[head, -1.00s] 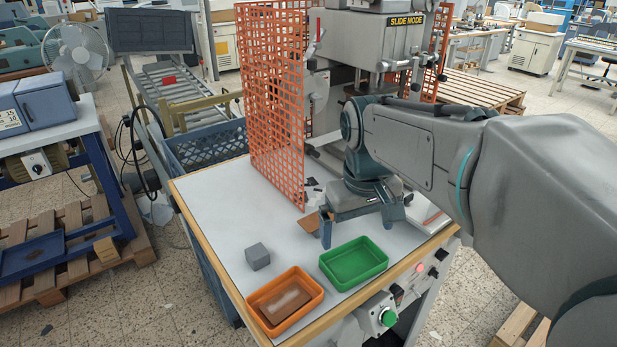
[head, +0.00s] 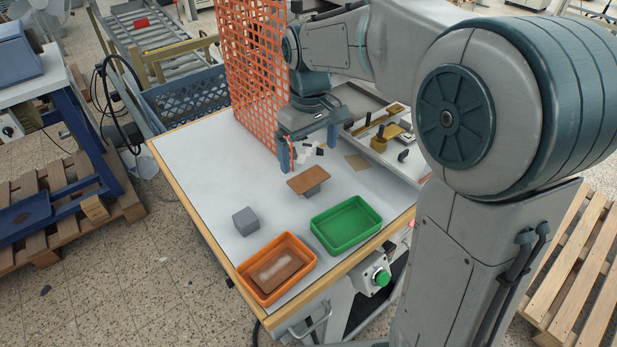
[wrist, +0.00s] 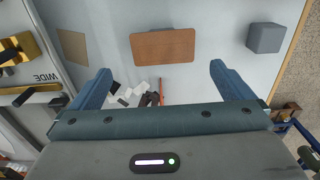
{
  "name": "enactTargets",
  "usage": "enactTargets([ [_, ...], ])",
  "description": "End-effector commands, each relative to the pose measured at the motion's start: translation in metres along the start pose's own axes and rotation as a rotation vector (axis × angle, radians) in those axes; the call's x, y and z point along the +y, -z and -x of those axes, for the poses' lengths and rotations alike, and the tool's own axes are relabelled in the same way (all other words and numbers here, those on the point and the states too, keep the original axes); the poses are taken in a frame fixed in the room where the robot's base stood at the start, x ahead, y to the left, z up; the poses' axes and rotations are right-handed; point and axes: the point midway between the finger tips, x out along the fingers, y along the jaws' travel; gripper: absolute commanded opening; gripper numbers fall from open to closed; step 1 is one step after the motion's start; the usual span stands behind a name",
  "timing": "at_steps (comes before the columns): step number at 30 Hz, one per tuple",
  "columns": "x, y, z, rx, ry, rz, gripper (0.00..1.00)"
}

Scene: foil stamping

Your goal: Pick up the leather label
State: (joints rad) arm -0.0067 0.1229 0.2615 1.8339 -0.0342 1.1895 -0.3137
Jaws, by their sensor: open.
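A brown rectangular leather label (head: 309,180) lies flat on top of a small grey support on the white table, its edges overhanging. It also shows in the wrist view (wrist: 163,46), ahead of the fingers and roughly centred between them. My gripper (head: 309,153) is open and empty, behind the label in the head view and apart from it.
Small black and white pieces (head: 310,151) lie behind the label. An orange mesh guard (head: 255,80) and a stamping fixture (head: 379,143) stand farther back.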

Motion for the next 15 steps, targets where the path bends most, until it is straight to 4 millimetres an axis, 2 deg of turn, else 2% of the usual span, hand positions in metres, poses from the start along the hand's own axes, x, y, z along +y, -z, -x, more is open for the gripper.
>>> enactTargets([
  [5,-0.002,0.002,-0.014,-0.003,0.002,0.001,1.0],
  [12,-0.005,0.005,-0.048,-0.003,0.001,0.0,1.0],
  [15,-0.005,0.005,-0.054,-0.001,0.0,0.0,1.0],
])
